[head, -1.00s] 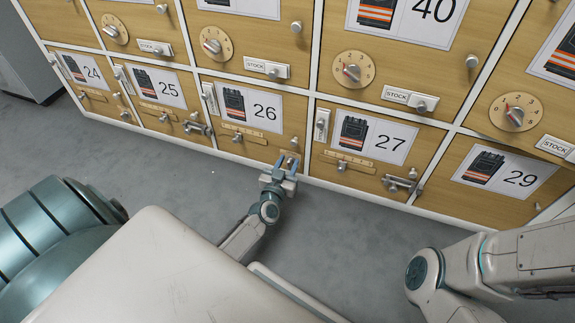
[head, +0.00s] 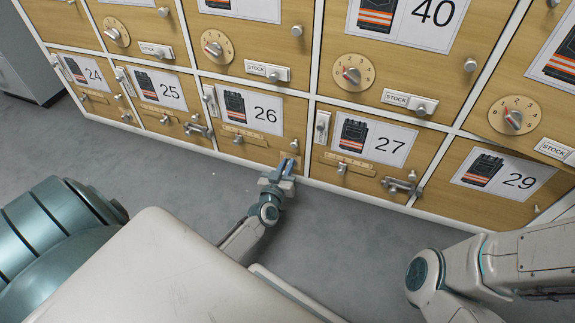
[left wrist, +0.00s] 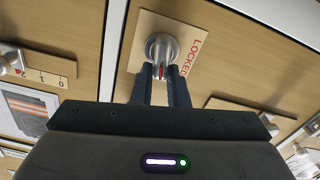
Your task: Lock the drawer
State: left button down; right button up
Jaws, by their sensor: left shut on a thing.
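Drawer 26 (head: 235,143) is a wooden front in the bottom row, with a picture label and a number. In the left wrist view, a round metal lock knob (left wrist: 161,47) with a red mark sits on a wooden plate (left wrist: 150,28) printed LOCKED (left wrist: 190,56). My left gripper (head: 286,166) is at the lower right of drawer 26 in the head view; in the left wrist view its fingers (left wrist: 163,75) are shut on the knob. The fingers hide part of the knob and plate. My right gripper is out of view; only its arm shows.
Drawer 27 (head: 340,159) is just right of my gripper, with a slider (head: 342,168) and a bolt (head: 402,187). Drawer 25 (head: 147,109) is to the left. Dial knobs (head: 217,45) sit on the row above. Grey floor (head: 130,170) in front is clear.

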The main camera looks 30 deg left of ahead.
pick_arm(q)
jog(key=shift+s+a+f+n+b, duration=0.1)
jog(key=shift+a+f+n+b, duration=0.2)
jog(key=shift+n, duration=2.25)
jog(key=shift+s+a+f+n+b, duration=0.15)
jog(key=shift+f+n+b, duration=0.25)
jog(key=shift+n, duration=2.2)
jog(key=shift+w+a+f+n+b, duration=0.1)
jog(key=shift+a+f+n+b, duration=0.2)
jog(key=shift+n, duration=2.25)
jog(key=shift+d, duration=0.15)
jog(key=c, duration=1.4)
grip_release()
jog(key=shift+c, duration=0.2)
